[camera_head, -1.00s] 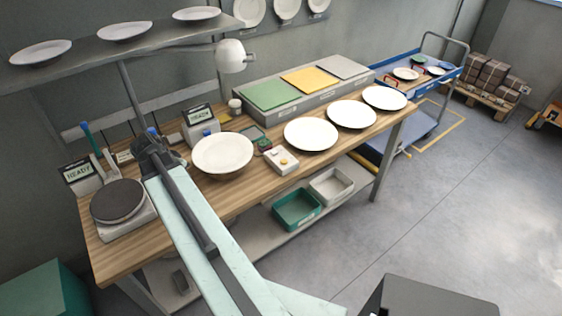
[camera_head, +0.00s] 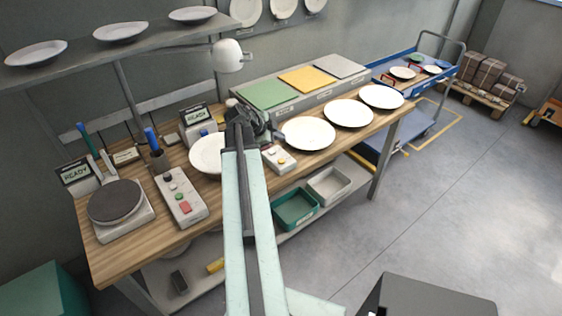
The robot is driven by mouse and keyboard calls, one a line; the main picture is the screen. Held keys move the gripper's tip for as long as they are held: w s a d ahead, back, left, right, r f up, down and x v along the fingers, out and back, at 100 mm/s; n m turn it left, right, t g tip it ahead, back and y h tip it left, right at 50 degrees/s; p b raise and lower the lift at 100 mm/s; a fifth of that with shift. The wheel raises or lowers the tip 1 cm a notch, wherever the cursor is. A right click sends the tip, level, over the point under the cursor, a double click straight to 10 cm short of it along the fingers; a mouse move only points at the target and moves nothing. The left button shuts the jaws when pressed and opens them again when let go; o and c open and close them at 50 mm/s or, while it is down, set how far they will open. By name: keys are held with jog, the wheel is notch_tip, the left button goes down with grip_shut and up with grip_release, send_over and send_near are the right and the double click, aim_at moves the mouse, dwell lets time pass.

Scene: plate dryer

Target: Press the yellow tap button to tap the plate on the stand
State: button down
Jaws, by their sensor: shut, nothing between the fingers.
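A small white button box (camera_head: 285,165) stands on the wooden bench, with a yellow button (camera_head: 281,160) on its top. A white plate (camera_head: 205,155) sits left of it, raised on a stand that is mostly hidden. My arm covers the plate's right part. My dark gripper (camera_head: 270,130) is shut and empty. In the picture it is just above and behind the button box, right of the plate. It appears apart from the yellow button, but its height is hard to judge.
A control box (camera_head: 180,197) with red and green buttons and a scale (camera_head: 118,203) stand on the left. A white lamp (camera_head: 230,56) hangs above. Several plates (camera_head: 308,133) lie on the right, before a tray with coloured pads (camera_head: 305,80).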

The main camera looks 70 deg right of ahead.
aim_at(279, 162)
notch_tip(279, 162, down, 9)
jog(key=b, duration=0.9)
jog(key=shift+w+r, duration=0.1)
dwell(1.3)
jog(key=shift+f+b, duration=0.3)
jog(key=shift+f, duration=0.1)
jog(key=shift+f+b, duration=0.5)
dwell(0.6)
jog(key=shift+r, duration=0.1)
jog(key=shift+r+p, duration=0.8)
jog(key=shift+p, duration=0.1)
